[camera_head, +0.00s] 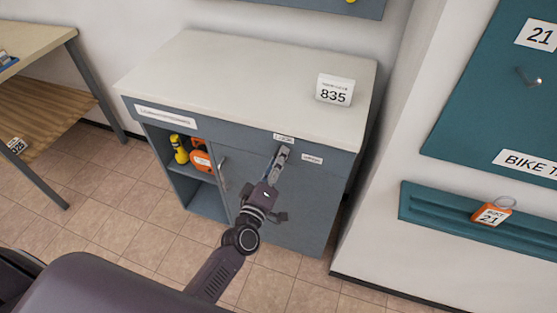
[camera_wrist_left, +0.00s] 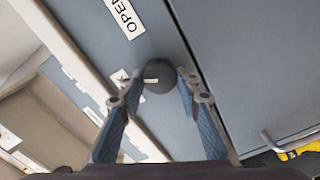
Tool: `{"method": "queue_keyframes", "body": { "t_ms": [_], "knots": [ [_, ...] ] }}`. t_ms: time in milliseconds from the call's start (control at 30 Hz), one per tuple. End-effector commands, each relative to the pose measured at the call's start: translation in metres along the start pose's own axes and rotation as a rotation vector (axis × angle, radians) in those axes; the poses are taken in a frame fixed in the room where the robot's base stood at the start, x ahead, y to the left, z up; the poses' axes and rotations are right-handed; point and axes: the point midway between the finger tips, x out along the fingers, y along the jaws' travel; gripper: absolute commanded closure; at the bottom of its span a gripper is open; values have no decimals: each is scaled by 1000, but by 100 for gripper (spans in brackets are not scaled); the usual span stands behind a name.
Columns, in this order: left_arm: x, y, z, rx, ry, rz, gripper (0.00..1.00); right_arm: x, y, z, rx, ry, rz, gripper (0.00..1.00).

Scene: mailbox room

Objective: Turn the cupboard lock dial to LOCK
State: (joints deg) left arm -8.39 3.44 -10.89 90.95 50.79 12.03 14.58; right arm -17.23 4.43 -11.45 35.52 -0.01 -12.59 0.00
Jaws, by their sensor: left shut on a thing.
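The grey-blue cupboard (camera_head: 300,228) has a pale top. My left gripper (camera_head: 281,158) is at the upper front edge and hides the dial in the head view. In the left wrist view the dark round dial (camera_wrist_left: 160,76) sits between the fingers of my left gripper (camera_wrist_left: 188,85), which is shut on it. A white mark on the dial points left, toward a partly hidden white label (camera_wrist_left: 121,78). The OPEN label (camera_wrist_left: 125,17) is at the top of that view. In the head view a small label (camera_head: 283,137) is above the gripper tip. My right gripper is not in view.
A white 835 card (camera_head: 334,90) stands on the cupboard top. The open compartment at left holds a yellow item (camera_head: 179,149) and an orange item (camera_head: 201,160). A door handle (camera_head: 222,174) is left of my arm. A teal ledge (camera_head: 438,214) is on the right wall.

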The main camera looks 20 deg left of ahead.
Motion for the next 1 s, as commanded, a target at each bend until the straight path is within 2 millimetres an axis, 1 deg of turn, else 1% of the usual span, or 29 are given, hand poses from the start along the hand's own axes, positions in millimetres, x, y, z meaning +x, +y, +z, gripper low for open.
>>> {"method": "queue_keyframes", "body": {
  "t_ms": [200,500,733,1000],
  "knots": [
    [0,-3,0,-194,1,-1,93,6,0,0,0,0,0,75],
    [0,-3,1,-387,0,-1,93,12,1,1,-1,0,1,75],
    [0,-3,1,-464,0,-2,93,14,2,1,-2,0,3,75],
    [-1,-3,1,-490,0,-2,93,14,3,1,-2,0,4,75]
  ]
}}
